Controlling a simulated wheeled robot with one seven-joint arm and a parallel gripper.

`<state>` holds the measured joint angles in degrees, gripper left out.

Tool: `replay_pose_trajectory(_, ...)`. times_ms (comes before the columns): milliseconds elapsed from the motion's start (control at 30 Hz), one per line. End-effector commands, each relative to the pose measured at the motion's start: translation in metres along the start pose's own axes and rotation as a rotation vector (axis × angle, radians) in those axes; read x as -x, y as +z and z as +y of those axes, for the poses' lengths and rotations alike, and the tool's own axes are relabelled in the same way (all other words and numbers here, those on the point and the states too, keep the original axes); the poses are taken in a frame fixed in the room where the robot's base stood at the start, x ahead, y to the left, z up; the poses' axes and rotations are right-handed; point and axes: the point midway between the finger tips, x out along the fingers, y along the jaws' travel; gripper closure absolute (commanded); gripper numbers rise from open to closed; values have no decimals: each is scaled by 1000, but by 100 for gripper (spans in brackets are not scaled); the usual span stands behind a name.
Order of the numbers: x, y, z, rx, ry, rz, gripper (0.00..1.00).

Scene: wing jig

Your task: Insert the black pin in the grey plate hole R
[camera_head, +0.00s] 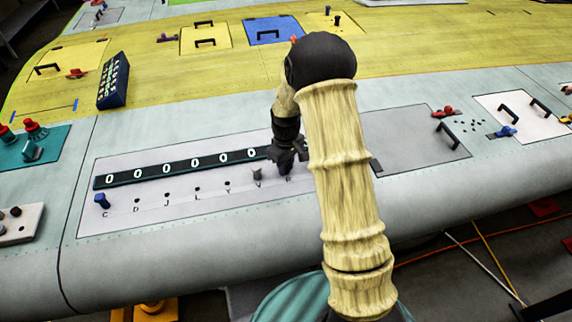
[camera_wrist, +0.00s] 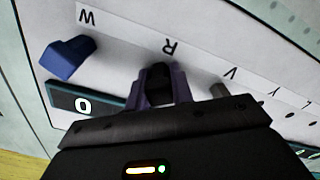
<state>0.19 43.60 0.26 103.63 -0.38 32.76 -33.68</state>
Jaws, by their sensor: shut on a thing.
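My gripper (camera_head: 286,158) is over the right part of the light grey plate (camera_head: 150,172), which carries a row of lettered holes. In the wrist view my gripper (camera_wrist: 160,90) is shut on the black pin (camera_wrist: 160,74). The pin is between the fingers, right by the printed letter R (camera_wrist: 170,47). Hole R is hidden by the pin and fingers, and I cannot tell whether the pin's tip is inside it or above it. A grey pin (camera_head: 257,173) stands beside it at V; it also shows in the wrist view (camera_wrist: 219,91).
A blue part (camera_wrist: 67,57) stands near the letter W. A blue pin (camera_head: 102,201) stands near C. A dark strip with white ring marks (camera_head: 130,178) runs behind the holes. My arm covers the plate's right part in the head view.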

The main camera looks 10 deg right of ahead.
Motion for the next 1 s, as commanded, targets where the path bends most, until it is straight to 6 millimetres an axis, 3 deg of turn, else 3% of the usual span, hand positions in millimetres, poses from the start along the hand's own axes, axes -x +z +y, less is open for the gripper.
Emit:
replay_pose_trajectory(33,0,0,0,0,0,0,100)
replay_pose_trajectory(67,0,0,0,0,0,0,71)
replay_pose_trajectory(167,0,0,0,0,0,0,52)
replay_pose_trajectory(633,10,-1,1,-1,2,3,52)
replay_pose_trajectory(767,26,-1,1,0,3,5,52)
replay_pose_trajectory(1000,73,-2,0,3,4,6,52)
